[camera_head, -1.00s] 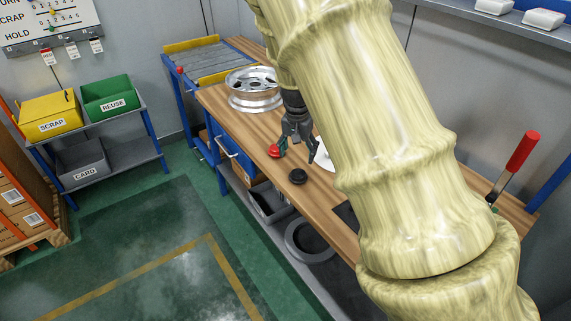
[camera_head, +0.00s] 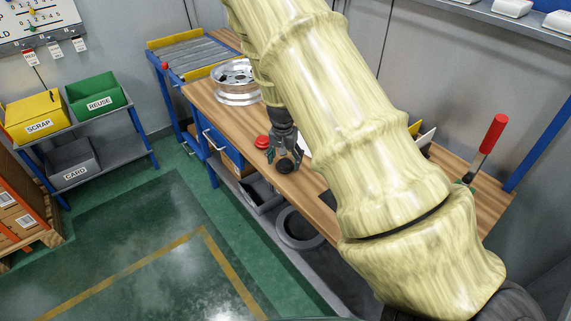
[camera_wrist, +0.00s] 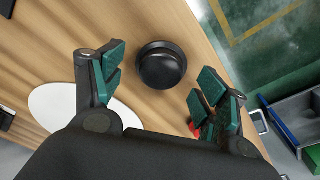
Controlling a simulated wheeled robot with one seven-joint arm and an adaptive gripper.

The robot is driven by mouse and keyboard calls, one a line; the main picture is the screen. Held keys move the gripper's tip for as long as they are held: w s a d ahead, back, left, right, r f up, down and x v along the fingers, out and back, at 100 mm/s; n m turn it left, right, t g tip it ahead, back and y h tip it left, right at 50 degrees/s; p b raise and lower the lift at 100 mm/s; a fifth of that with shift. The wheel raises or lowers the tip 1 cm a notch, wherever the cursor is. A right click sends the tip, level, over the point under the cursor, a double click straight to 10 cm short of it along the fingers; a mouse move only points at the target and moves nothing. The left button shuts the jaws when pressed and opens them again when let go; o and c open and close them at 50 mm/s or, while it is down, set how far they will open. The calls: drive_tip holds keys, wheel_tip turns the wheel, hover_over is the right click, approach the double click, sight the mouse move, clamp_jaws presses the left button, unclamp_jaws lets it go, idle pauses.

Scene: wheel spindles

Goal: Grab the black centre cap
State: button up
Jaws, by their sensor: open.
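The black centre cap (camera_wrist: 162,66) is a round black piece with a raised knob, lying on the wooden bench top (camera_wrist: 150,22). In the head view the cap (camera_head: 285,167) lies near the bench's front edge. My gripper (camera_wrist: 158,80) is open and empty. Its green-padded fingers stand on either side of the cap in the wrist view, apart from it, with the cap slightly beyond the line between the fingertips. In the head view my gripper (camera_head: 284,157) is just above the cap. I cannot tell the exact height gap.
A red object (camera_head: 262,142) lies left of my gripper. A silver wheel (camera_head: 237,82) stands farther back on the bench. A white round piece (camera_wrist: 80,106) lies beside the left finger. A red-handled tool (camera_head: 493,134) stands at the right.

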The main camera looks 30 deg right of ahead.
drive_tip(key=shift+w+d+f, duration=0.1)
drive_tip(key=shift+w+f, duration=0.05)
drive_tip(key=shift+f, duration=0.45)
drive_tip(key=shift+w+d+f, duration=0.1)
drive_tip(key=shift+f, duration=0.5)
drive_tip(key=shift+s, duration=0.1)
drive_tip(key=shift+a, duration=0.1)
drive_tip(key=shift+c, duration=0.9)
drive_tip(key=c, duration=0.6)
drive_tip(key=shift+o, duration=0.2)
drive_tip(key=shift+r, duration=0.1)
